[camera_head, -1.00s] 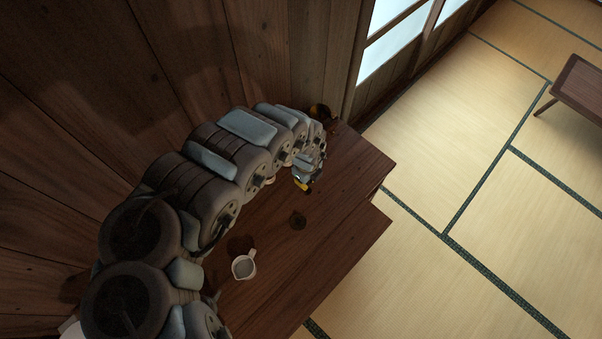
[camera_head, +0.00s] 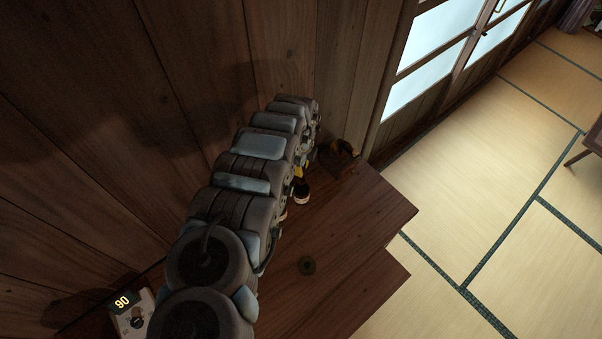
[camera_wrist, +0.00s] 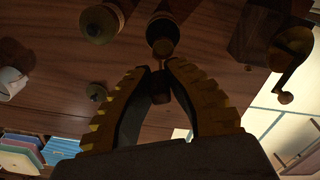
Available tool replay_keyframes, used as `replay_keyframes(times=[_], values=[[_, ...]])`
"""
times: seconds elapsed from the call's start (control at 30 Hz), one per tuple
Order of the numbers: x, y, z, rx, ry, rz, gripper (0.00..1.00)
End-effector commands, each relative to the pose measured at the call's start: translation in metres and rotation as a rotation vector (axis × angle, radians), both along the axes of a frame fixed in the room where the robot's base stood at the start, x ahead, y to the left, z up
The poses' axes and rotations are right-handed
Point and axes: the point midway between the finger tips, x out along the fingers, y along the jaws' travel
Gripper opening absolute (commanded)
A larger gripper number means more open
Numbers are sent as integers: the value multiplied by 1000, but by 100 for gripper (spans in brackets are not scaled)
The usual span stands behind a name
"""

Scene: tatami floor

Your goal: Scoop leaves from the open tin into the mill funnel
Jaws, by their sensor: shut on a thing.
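My gripper (camera_wrist: 160,68) has its yellow-and-black fingers closed on a dark piece (camera_wrist: 160,92), which looks like the scoop's handle. Whether its bowl holds leaves is too dark to tell. Just beyond the fingertips in the wrist view is a dark round vessel with a pale rim (camera_wrist: 162,46), probably the open tin; I cannot tell whether the scoop touches it. The dark wooden mill (camera_wrist: 250,35), with its crank (camera_wrist: 288,70), stands right of my gripper. The mill (camera_head: 338,157) also shows beyond my arm in the head view, its funnel unclear.
A white cup (camera_wrist: 12,82) stands left in the wrist view. A round knobbed piece (camera_wrist: 101,22) and a smaller one (camera_wrist: 96,92) lie on the wooden top. A device reading 90 (camera_head: 130,312) is at lower left. The front right surface is clear.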

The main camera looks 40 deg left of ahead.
Motion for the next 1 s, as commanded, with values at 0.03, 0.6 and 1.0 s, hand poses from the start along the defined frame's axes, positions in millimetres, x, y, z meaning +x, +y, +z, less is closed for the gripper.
replay_keyframes(times=[0.03, 0.6, 1.0], values=[[0, 0, -1, 0, 0, 1, 0], [1, 0, -30, 1, -2, 0, 0], [0, -1, -56, 0, 0, -1, 0]])
